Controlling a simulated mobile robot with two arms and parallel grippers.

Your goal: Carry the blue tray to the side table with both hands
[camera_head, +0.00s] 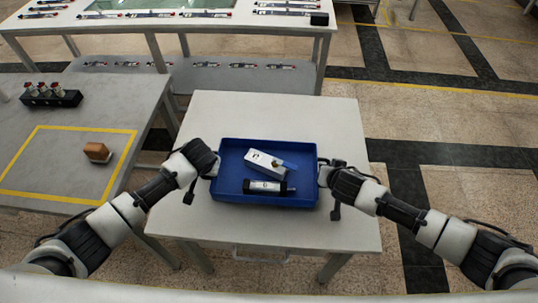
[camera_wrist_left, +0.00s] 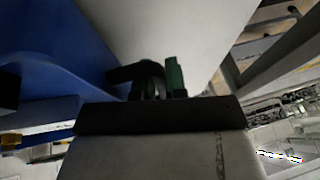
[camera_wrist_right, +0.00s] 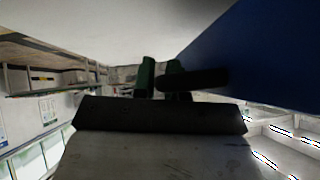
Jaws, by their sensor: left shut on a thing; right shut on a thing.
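The blue tray (camera_head: 232,190) is over the middle of the white side table (camera_head: 330,120) in the head view; I cannot tell if it touches the top. It holds a white box (camera_head: 264,160) and a dark cylinder with a white label (camera_head: 264,186). My left gripper (camera_head: 213,172) is shut on the tray's left end. My right gripper (camera_head: 323,176) is shut on its right end. The tray's blue wall fills the left of the left wrist view (camera_wrist_left: 50,60) and the upper right of the right wrist view (camera_wrist_right: 260,55). The exact grip points are partly hidden.
A grey table (camera_head: 60,140) at the left bears a yellow taped outline, a brown block (camera_head: 97,152) and a black rack of small bottles (camera_head: 50,97). A long workbench (camera_head: 150,22) with tools stands behind. Floor at the right is open. The white table has bare space around the tray.

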